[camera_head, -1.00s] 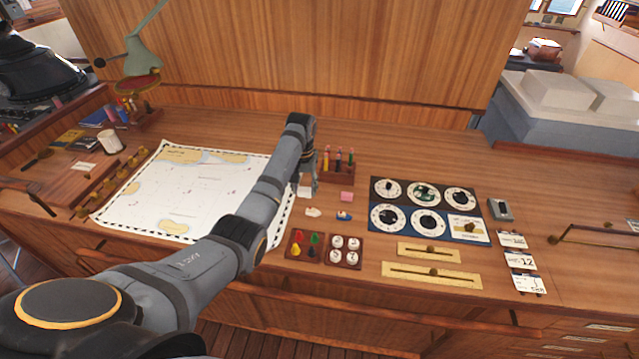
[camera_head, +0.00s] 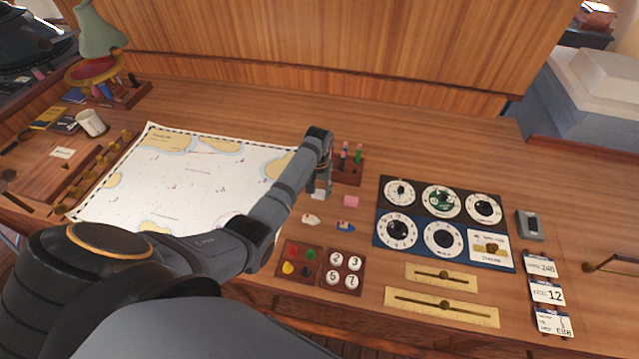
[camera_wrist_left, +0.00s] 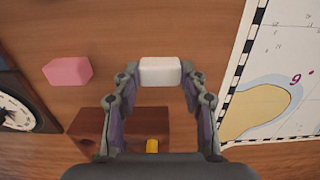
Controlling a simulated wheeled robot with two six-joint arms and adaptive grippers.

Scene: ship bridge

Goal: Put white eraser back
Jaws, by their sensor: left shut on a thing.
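The white eraser (camera_wrist_left: 160,71) is between the fingertips of my left gripper (camera_wrist_left: 160,78) in the left wrist view, and the gripper is shut on it. In the head view my left gripper (camera_head: 319,190) is at the right edge of the chart, in front of the wooden pen rack (camera_head: 348,171). The eraser is mostly hidden there by the gripper. A pink eraser (camera_head: 351,201) lies on the desk just right of the gripper; it also shows in the left wrist view (camera_wrist_left: 68,71). My right gripper is not in view.
The chart (camera_head: 190,180) lies left of the gripper. Two small boat pieces, a white one (camera_head: 311,220) and a blue one (camera_head: 346,227), lie in front. The peg tray (camera_head: 300,259), number tray (camera_head: 343,270) and dial panel (camera_head: 440,222) stand nearby. Bare desk lies behind the rack.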

